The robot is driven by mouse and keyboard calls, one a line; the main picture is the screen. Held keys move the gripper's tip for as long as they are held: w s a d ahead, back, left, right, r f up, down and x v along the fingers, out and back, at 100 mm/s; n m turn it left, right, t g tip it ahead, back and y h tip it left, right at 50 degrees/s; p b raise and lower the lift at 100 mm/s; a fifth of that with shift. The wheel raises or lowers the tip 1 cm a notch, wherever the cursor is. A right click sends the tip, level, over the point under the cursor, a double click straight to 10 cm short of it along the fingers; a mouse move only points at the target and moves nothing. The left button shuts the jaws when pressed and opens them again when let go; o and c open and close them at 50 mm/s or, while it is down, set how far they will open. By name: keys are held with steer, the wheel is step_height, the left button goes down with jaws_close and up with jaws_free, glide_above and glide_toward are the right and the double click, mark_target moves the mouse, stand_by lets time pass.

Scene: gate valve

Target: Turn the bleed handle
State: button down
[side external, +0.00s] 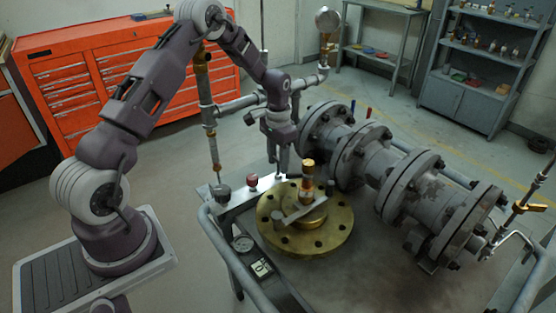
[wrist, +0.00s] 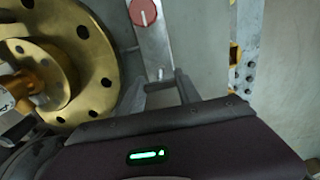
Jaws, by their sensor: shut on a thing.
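A flat metal bar (side external: 262,185) carries a red knob (side external: 252,181) and a dark knob (side external: 221,191) beside the brass flange. In the wrist view the bar (wrist: 154,45) runs down from the red knob (wrist: 143,12) to a small pin between my fingers. My gripper (side external: 282,172) points down at the bar's right end. In the wrist view my gripper (wrist: 161,82) has one finger on each side of this end and is shut on it; the exact contact is hard to see. I cannot tell which part is the bleed handle.
The brass flange (side external: 330,238) with an upright brass fitting (side external: 308,180) and a grey lever stands close by. Flanged grey pipes (side external: 372,160) block the right side. A red tool cabinet (side external: 125,75) stands behind.

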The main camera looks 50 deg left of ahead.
mark_target(278, 159)
stand_by(0.5)
steer(key=c, duration=0.8)
jaws_free()
steer(key=shift+c, duration=0.2)
step_height(278, 159, up, 7)
steer(key=shift+r, duration=0.1)
steer(key=shift+r, duration=0.1)
steer(key=s+d+r+t, duration=0.1)
steer(key=s+d+r, duration=0.4)
steer(key=r, duration=0.4)
steer(key=s+d+r+t, duration=0.1)
steer(key=s+d+r, duration=0.4)
steer(key=r, duration=0.3)
steer(key=s+d+r+t, duration=0.1)
steer(key=s+d, duration=0.2)
steer(key=s, duration=0.6)
steer(key=s+d+r+t, duration=0.2)
steer(key=s+d, duration=0.2)
steer(key=s, duration=0.6)
steer(key=shift+s+d+t, duration=0.2)
steer(key=shift+d+t, duration=0.05)
steer(key=shift+t, duration=0.05)
